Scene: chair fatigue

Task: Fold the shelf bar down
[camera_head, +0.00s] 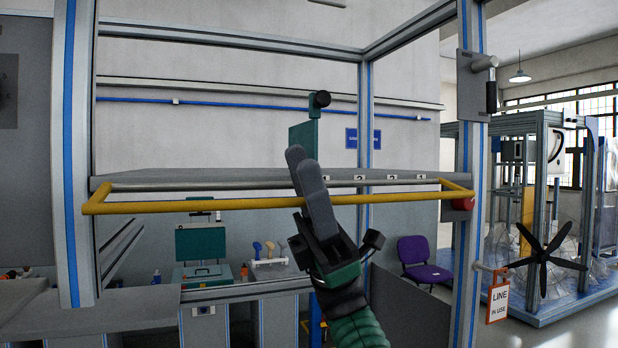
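The yellow shelf bar (210,204) is a long rail across the front of the grey shelf (230,178), with short end arms joining the frame posts. It stands out roughly level in front of the shelf edge. My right gripper (308,178) comes up from below at the middle of the bar. Its two grey fingers point up, lie close together and overlap the bar, hiding a short piece of it. I cannot tell whether the bar is between the fingers or behind them. My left gripper is not in view.
Aluminium posts with blue strips stand at left (80,150) and right (470,150). A red knob (462,203) sits by the bar's right end. A black star handle (543,256) and a "LINE IN USE" tag (498,300) are lower right. A purple chair (424,262) stands behind.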

